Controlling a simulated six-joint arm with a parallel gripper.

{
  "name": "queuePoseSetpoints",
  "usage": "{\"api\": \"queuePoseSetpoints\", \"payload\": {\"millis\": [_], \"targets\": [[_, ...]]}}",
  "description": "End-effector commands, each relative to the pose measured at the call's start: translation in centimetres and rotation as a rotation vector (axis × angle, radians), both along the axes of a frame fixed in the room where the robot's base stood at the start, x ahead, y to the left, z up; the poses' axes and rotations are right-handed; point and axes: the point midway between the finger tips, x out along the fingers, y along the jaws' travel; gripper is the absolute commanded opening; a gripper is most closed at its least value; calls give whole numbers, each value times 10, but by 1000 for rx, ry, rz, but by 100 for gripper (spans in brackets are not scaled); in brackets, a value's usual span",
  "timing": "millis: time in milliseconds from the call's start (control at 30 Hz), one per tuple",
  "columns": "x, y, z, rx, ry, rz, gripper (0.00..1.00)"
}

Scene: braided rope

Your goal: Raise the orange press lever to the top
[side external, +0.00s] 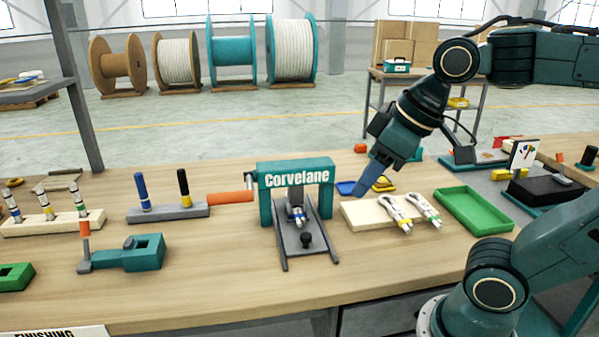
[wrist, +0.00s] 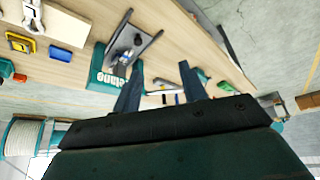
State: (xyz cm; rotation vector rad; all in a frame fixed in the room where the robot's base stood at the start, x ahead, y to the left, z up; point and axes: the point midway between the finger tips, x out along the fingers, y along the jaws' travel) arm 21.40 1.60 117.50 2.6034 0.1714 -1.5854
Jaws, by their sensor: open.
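The press is a teal arch marked Corvelane (side external: 297,171); its face also shows in the wrist view (wrist: 108,78). A rope piece with a blue band (side external: 298,214) sits under the arch on a grey slide with a black knob (side external: 306,239). My gripper (side external: 368,186) is up and right of the arch, apart from the lever. In the wrist view its two fingers (wrist: 161,65) are spread and empty.
A wooden block with rope loops (side external: 372,217) and a green tray (side external: 473,211) lie right of the press. A grey holder with blue and black pens (side external: 168,212) stands close left of the lever. A teal fixture with an orange-gripped post (side external: 150,252) stands front left. Bare tabletop lies in front.

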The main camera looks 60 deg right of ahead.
Motion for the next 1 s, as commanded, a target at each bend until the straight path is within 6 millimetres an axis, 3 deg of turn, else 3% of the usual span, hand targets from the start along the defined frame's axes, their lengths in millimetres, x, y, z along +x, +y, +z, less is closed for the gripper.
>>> {"api": "queuePoseSetpoints", "payload": {"millis": [300, 600, 800, 1000], "targets": [[72, 28, 46, -44, 24, 274, 42], [138, 51, 70, -96, 33, 526, 42], [161, 59, 75, -116, 34, 620, 42], [165, 61, 76, -122, 34, 640, 42]]}}
